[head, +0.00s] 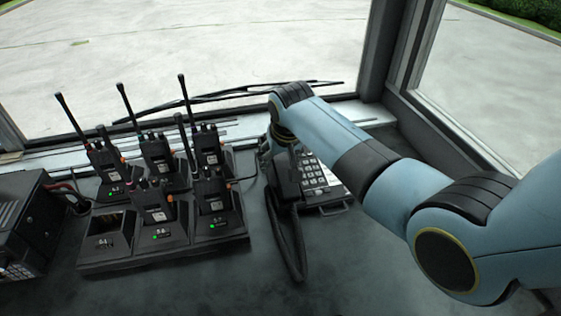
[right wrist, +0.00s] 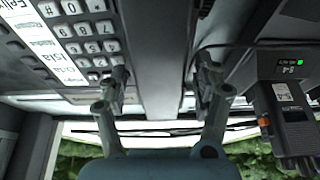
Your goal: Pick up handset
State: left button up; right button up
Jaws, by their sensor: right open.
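The desk phone (head: 318,180) sits below the window, with its keypad showing to the right of its dark handset (head: 287,180). A dark cord (head: 290,245) loops from it toward the front. My right gripper (right wrist: 162,78) points down over the phone; in the head view its fingers are largely hidden by my arm. In the right wrist view its fingers are apart, one on each side of the long grey handset (right wrist: 160,40). I cannot tell whether either finger touches it. The keypad (right wrist: 88,35) is on the left there. My left gripper is out of view.
Several handheld radios stand in a charger dock (head: 165,250) left of the phone; its front left slot (head: 108,238) is empty. One radio (right wrist: 290,110) is near my right finger. A black box (head: 25,225) is at far left. The front desk is clear.

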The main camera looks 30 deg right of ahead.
aim_at(280, 155)
jog(key=shift+f, duration=0.25)
dwell(0.6)
grip_shut()
dwell(0.3)
notch_tip(280, 155, up, 5)
jog(key=s+d+r, duration=0.3)
jog(key=s+r, duration=0.3)
jog(key=s, duration=0.5)
jog(key=shift+d+r+p, duration=0.3)
jog(key=shift+d+p, duration=0.05)
